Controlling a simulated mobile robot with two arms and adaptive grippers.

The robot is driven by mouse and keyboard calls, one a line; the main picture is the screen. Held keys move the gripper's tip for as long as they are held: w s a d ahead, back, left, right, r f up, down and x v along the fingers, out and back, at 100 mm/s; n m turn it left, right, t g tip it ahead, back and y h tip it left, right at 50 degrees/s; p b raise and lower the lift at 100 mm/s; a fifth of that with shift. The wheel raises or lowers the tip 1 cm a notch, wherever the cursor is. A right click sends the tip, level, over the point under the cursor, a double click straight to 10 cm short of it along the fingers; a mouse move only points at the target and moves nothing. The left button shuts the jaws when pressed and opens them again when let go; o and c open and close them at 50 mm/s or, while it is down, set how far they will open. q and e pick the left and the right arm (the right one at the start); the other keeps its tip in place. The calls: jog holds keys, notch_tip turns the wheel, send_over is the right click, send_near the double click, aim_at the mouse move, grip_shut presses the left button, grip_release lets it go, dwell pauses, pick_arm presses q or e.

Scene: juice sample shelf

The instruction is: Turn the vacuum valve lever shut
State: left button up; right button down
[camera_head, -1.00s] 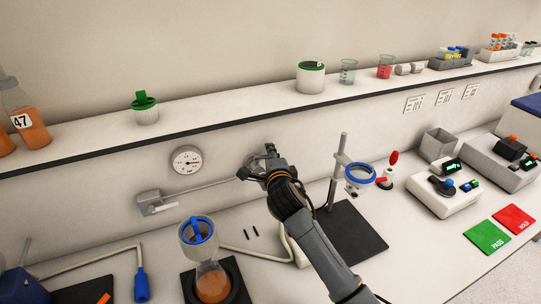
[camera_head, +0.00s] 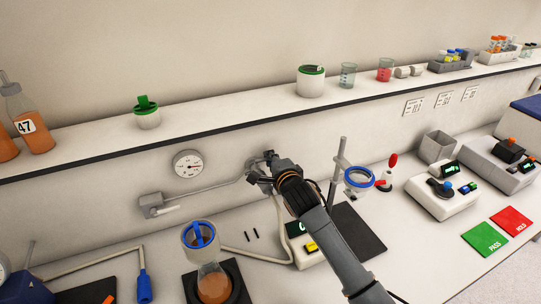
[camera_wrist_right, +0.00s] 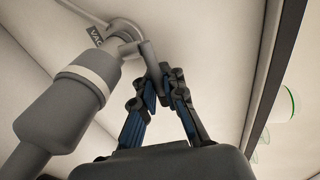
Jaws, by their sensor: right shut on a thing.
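The vacuum valve lever (camera_wrist_right: 149,58) is a small grey bar by the wall, under a partly hidden "VAC" label (camera_wrist_right: 95,36) in the right wrist view. My right gripper (camera_wrist_right: 160,84) has its two blue-and-black fingers closed around the lever's lower end. In the head view my right gripper (camera_head: 262,173) is at the wall below the shelf, at the right end of the thin grey pipe (camera_head: 215,190); it hides most of the valve there. A thick grey cylinder with a pale band (camera_wrist_right: 65,115) is left of the fingers. My left gripper is in neither view.
A pressure gauge (camera_head: 188,163) is on the wall left of the gripper. A flask with orange juice (camera_head: 212,284) stands below. A stand with a blue ring (camera_head: 359,179) is close right of my arm. The shelf edge (camera_head: 200,131) runs above.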

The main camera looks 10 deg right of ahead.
jog(key=shift+w+f+n+y+p, duration=0.2)
jog(key=shift+n+y+p, duration=0.15)
jog(key=shift+n+y, duration=0.2)
jog(key=shift+s+a, duration=0.1)
jog(key=c, duration=1.4)
grip_release()
jog(key=shift+s+r, duration=0.1)
jog(key=shift+c, duration=0.2)
jog(key=v, duration=1.2)
jog(key=shift+r, duration=0.15)
